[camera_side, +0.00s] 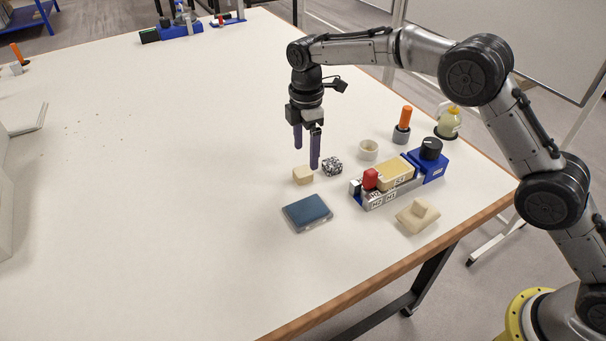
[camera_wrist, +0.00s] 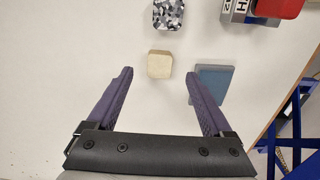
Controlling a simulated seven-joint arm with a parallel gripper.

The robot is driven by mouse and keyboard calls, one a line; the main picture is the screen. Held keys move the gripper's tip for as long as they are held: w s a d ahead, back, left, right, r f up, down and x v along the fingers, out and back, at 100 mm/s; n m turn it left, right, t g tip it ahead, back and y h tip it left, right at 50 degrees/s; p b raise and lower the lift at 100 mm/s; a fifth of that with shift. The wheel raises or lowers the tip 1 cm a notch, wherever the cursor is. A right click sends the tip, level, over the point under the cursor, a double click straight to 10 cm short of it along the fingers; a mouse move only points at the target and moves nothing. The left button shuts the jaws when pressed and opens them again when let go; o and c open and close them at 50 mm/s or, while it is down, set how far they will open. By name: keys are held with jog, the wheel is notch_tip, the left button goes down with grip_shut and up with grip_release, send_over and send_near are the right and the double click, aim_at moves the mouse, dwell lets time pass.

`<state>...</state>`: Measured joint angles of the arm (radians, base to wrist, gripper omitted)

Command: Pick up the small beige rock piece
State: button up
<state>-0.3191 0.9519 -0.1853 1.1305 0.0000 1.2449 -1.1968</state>
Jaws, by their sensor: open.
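The small beige rock piece (camera_side: 303,175) is a blocky lump lying on the white table, just left of a speckled black-and-white block. In the wrist view the beige rock piece (camera_wrist: 160,64) lies ahead of the fingertips, between their lines and nearer the middle. My gripper (camera_side: 306,158) points down above the table, close to the rock piece in the side view. Its two purple fingers are spread apart with nothing between them, as the wrist view of my gripper (camera_wrist: 160,72) also shows. No finger visibly touches the rock piece.
The speckled block (camera_side: 332,167) sits close by. A blue flat pad (camera_side: 307,212) lies in front. The table's left is mostly clear.

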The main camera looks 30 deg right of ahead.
aim_at(303, 171)
jog(key=shift+a+f, duration=0.2)
jog(key=shift+f, duration=1.25)
jog(key=shift+a+f, duration=0.15)
jog(key=shift+f, duration=1.3)
jog(key=shift+c, duration=0.2)
grip_shut()
